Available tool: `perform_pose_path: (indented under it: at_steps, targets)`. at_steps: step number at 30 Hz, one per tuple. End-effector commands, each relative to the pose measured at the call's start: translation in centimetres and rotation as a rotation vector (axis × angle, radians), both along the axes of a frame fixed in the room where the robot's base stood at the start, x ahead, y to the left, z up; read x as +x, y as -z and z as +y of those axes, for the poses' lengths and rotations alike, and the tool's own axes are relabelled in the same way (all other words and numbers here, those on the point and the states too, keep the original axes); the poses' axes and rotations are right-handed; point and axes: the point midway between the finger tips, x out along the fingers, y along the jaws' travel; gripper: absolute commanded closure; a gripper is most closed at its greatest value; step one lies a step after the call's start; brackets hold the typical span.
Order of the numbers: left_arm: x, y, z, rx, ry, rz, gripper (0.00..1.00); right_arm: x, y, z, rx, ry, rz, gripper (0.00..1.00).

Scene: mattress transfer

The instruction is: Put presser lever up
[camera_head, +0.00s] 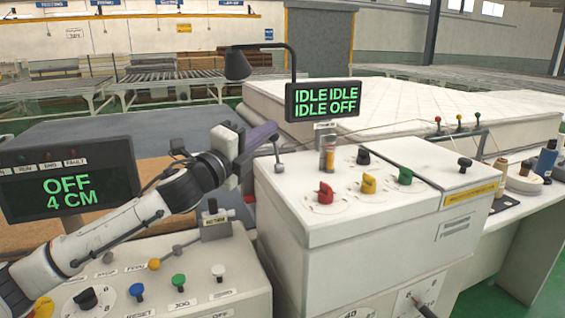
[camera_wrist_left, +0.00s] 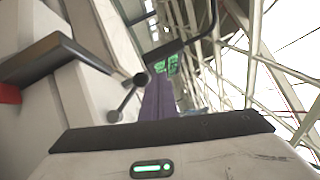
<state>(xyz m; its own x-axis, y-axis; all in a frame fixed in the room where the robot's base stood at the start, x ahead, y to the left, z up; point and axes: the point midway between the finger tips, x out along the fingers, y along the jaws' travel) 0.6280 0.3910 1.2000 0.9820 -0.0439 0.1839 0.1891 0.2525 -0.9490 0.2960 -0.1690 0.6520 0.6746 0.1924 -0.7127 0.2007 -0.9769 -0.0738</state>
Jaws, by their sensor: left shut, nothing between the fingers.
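My left gripper (camera_head: 266,133) has purple fingers and reaches in from the left, above the rear left corner of the white machine cabinet (camera_head: 300,208). Its fingers are shut and hold nothing. A small grey lever (camera_head: 279,157) with a rounded end stands just below and right of the fingertips, beside the cabinet; it appears to be the presser lever. In the left wrist view a rod with dark round ends (camera_wrist_left: 128,97) lies just left of the purple fingers (camera_wrist_left: 160,95). I cannot tell whether they touch. My right gripper is not in view.
The cabinet top has red (camera_head: 325,194), yellow (camera_head: 368,184) and green (camera_head: 405,176) knobs. A display (camera_head: 323,99) reading IDLE and OFF hangs behind. A left display (camera_head: 68,180) reads OFF 4 CM. A control box (camera_head: 185,270) lies below my left arm. A white mattress (camera_head: 400,100) is behind.

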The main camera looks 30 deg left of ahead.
Motion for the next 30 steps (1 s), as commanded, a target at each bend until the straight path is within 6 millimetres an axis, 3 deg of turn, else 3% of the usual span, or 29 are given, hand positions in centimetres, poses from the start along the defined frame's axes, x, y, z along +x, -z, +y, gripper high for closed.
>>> perform_pose_path:
  at_steps: [14, 20, 24, 26, 30]
  targets:
    - [0.0, 0.0, 0.0, 0.0, 0.0, 0.001, 1.0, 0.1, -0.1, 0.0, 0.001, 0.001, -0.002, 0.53]
    - [-0.5, -1.3, -1.4, -0.001, 0.009, 0.001, 1.0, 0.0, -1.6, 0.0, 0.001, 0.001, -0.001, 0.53]
    - [-1.3, -3.1, -3.5, -0.001, 0.02, 0.0, 1.0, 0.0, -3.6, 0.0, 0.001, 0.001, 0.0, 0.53]
    - [-2.6, -2.2, -2.9, 0.006, 0.014, 0.003, 1.0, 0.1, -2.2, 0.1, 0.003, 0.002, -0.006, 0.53]
    - [-5.1, -2.9, -2.6, 0.007, 0.013, 0.004, 1.0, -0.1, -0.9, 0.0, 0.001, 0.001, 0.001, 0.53]
